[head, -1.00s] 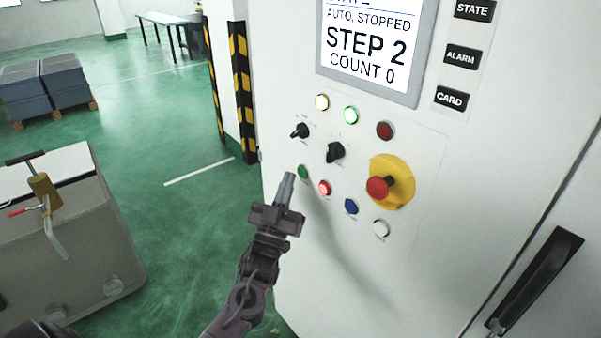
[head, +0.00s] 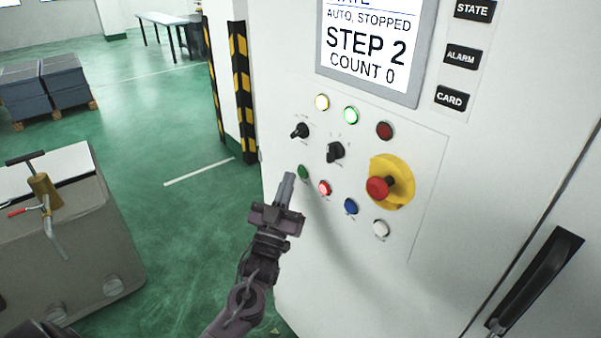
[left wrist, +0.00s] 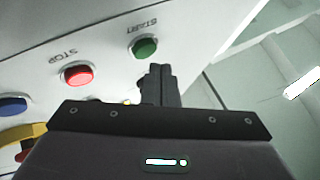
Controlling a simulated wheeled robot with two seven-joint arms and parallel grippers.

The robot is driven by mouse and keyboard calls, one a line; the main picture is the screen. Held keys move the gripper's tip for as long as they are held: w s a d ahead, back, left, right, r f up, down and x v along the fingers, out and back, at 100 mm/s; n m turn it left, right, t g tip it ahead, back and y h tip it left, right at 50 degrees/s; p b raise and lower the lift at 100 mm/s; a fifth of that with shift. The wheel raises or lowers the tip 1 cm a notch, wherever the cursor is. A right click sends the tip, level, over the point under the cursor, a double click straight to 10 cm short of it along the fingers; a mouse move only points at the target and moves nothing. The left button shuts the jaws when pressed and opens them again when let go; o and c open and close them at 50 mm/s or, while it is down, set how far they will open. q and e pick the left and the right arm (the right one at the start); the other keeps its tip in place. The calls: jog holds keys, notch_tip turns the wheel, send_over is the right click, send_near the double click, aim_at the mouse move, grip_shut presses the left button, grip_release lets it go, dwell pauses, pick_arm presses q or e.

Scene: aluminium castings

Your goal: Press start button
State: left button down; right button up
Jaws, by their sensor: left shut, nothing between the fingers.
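The green start button (head: 303,172) is on the white control panel, at the left of the lower button row. In the left wrist view the green button (left wrist: 144,47) carries the label START and shows just beyond the fingertips. My left gripper (head: 287,178) is shut and empty, its fingertips close to the green button at its lower left. In the left wrist view the shut fingers (left wrist: 160,72) point towards the button, with a small gap visible. The screen (head: 372,45) reads AUTO, STOPPED, STEP 2, COUNT 0. My right gripper is not in view.
A lit red stop button (head: 325,188) is right beside the green one. A blue button (head: 351,206), a white button (head: 381,228) and a red emergency stop (head: 378,187) on yellow are further right.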

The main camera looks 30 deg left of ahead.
pick_arm(q)
jog(key=shift+w, duration=0.1)
jog(key=shift+w+d, duration=0.15)
jog(key=shift+w, duration=0.2)
